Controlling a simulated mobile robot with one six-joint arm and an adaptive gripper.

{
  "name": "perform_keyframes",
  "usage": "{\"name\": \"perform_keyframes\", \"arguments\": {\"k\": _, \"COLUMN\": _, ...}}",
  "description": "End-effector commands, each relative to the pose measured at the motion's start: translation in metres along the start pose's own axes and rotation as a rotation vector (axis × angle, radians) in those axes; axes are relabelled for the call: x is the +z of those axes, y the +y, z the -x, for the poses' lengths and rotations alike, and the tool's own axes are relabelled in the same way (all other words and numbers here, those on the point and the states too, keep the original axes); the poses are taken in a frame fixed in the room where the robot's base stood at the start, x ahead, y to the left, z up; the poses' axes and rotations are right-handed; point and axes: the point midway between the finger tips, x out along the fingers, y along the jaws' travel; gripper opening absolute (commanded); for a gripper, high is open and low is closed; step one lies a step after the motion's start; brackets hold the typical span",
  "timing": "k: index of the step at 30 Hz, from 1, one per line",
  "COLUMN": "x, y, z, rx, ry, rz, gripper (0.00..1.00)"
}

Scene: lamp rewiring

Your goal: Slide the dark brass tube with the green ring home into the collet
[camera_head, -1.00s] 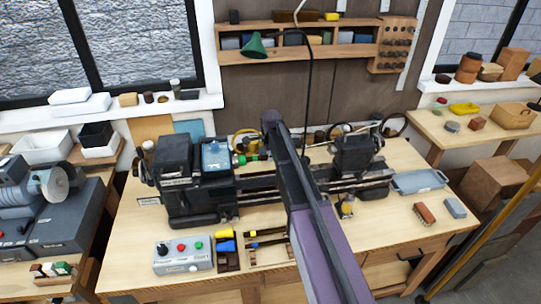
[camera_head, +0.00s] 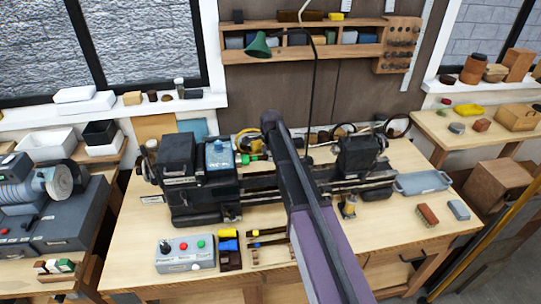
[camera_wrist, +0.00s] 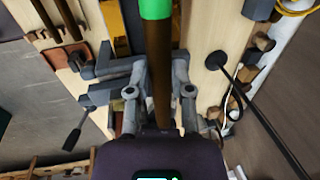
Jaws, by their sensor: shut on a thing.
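In the wrist view, the dark brass tube (camera_wrist: 158,55) runs straight up the picture between the fingers of my gripper (camera_wrist: 158,78). My gripper is shut on it. The bright green ring (camera_wrist: 156,8) is around the tube at the top edge, beyond the fingertips; the tube's far end is out of view. In the head view, my arm hides the gripper and most of the tube. A small green spot beside the headstock (camera_head: 178,165) may be the ring. The collet is not clearly visible, so I cannot tell whether the tube touches it.
The lathe stands on a wooden bench (camera_head: 130,255), with its tailstock (camera_head: 358,158) at the right. A grey button box (camera_head: 185,253) and small trays lie in front. A blue-grey tray (camera_head: 423,182) and a brush (camera_head: 427,215) lie right. A green lamp (camera_head: 258,45) hangs behind.

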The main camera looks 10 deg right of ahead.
Motion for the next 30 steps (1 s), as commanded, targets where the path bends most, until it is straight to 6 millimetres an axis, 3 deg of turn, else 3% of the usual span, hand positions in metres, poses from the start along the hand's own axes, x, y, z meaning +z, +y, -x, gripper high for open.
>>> {"name": "perform_keyframes", "arguments": {"k": 21, "x": 0.0104, "y": 0.0000, "z": 0.0001, "rx": 0.000, "ry": 0.000, "rz": 0.001, "gripper": 0.00}}
{"name": "perform_keyframes", "arguments": {"k": 22, "x": 0.0101, "y": 0.0000, "z": 0.0001, "rx": 0.000, "ry": 0.000, "rz": 0.001, "gripper": 0.37}}
{"name": "perform_keyframes", "arguments": {"k": 25, "x": 0.0100, "y": -0.0001, "z": 0.0001, "rx": 0.000, "ry": 0.000, "rz": 0.001, "gripper": 0.67}}
{"name": "perform_keyframes", "arguments": {"k": 30, "x": 0.0099, "y": 0.0000, "z": 0.0000, "rx": 0.000, "ry": 0.000, "rz": 0.000, "gripper": 0.69}}
